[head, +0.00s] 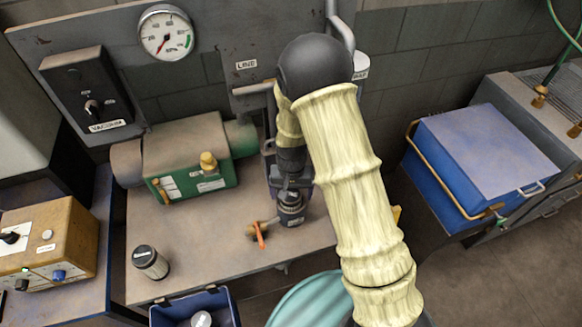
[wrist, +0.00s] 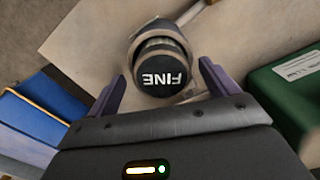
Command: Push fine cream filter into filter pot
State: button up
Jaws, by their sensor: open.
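The fine filter (wrist: 163,80) shows its black cap, lettered FINE, in the middle of the wrist view. A round collar, apparently the filter pot (wrist: 135,48), surrounds the body behind the cap; how deep the filter sits is unclear. In the head view a dark cylinder with a pale label, seemingly the pot (head: 291,211), stands on the bench under my gripper (head: 291,183). My gripper is open, with its purple fingers on either side of the cap in the wrist view. I cannot tell whether it touches the cap.
Another black-capped filter (head: 151,262) stands on the bench's front left. An orange lever (head: 259,234) is beside the pot. A green pump (head: 190,160) is behind left. A blue bin (head: 172,318) is at the front, and a blue-lidded box (head: 480,150) is right.

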notch_tip(320, 180, up, 16)
jog(key=b, duration=0.1)
jog(key=shift+b, duration=0.4)
jog(key=shift+f, duration=0.1)
dwell(0.6)
jog(key=s+d+r+t, duration=0.1)
jog(key=s+d+t, duration=0.1)
jog(key=s+d, duration=1)
jog(key=shift+s+d+r+n+t, duration=0.2)
jog(key=shift+d+n+t, duration=0.1)
jog(key=shift+d, duration=0.45)
dwell(0.7)
